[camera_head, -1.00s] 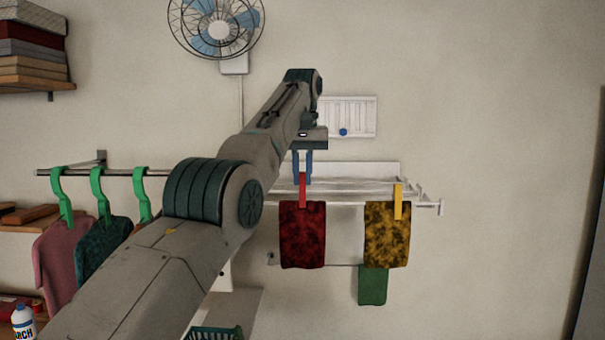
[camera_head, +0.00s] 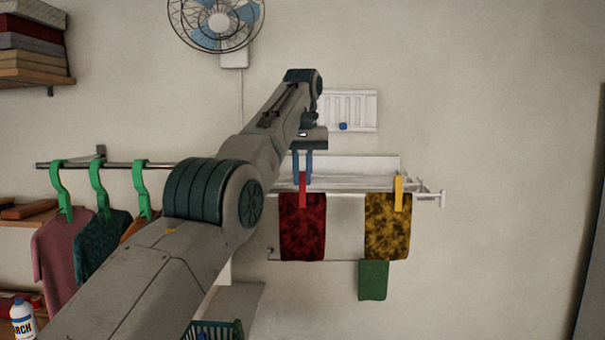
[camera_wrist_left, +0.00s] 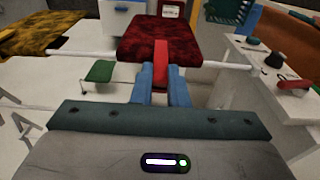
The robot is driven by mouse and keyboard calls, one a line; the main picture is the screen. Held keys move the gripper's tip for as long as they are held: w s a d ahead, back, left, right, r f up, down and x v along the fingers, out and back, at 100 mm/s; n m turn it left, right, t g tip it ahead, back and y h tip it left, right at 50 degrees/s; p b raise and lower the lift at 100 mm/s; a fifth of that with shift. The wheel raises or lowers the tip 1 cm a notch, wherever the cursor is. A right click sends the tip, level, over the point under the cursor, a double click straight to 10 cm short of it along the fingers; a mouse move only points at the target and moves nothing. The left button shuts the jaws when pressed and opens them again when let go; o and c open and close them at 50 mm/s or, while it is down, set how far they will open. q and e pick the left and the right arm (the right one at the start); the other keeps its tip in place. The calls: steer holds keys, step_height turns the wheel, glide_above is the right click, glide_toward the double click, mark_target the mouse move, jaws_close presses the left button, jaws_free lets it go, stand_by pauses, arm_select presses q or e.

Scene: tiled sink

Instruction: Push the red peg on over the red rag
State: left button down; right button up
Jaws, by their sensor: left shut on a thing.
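The red rag (camera_head: 302,230) hangs over the front rail of the white drying rack (camera_head: 430,196); it also shows in the left wrist view (camera_wrist_left: 158,32). The red peg (camera_head: 303,190) stands upright at the rag's top edge, its lower end overlapping the rag's front. My left gripper (camera_head: 303,168) is above the rag, its blue fingers shut on the peg. In the left wrist view the fingers (camera_wrist_left: 161,85) flank the red peg (camera_wrist_left: 161,65), which reaches onto the rag. How far the peg's jaws straddle the rail is hidden. My right gripper is not in view.
A yellow peg (camera_head: 399,194) holds a mottled yellow rag (camera_head: 388,228) on the same rail to the right. A green rag (camera_head: 373,281) hangs lower behind. Green hangers (camera_head: 101,189) with clothes are at left. Free wall lies right of the rack.

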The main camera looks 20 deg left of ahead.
arm_select(q)
steer(key=shift+f, duration=0.35)
steer(key=c, duration=1.3)
jaws_free()
steer(key=shift+c, duration=0.2)
steer(key=shift+r, duration=0.1)
step_height(320, 180, up, 7)
steer(key=p, duration=0.6)
steer(key=shift+p, duration=0.3)
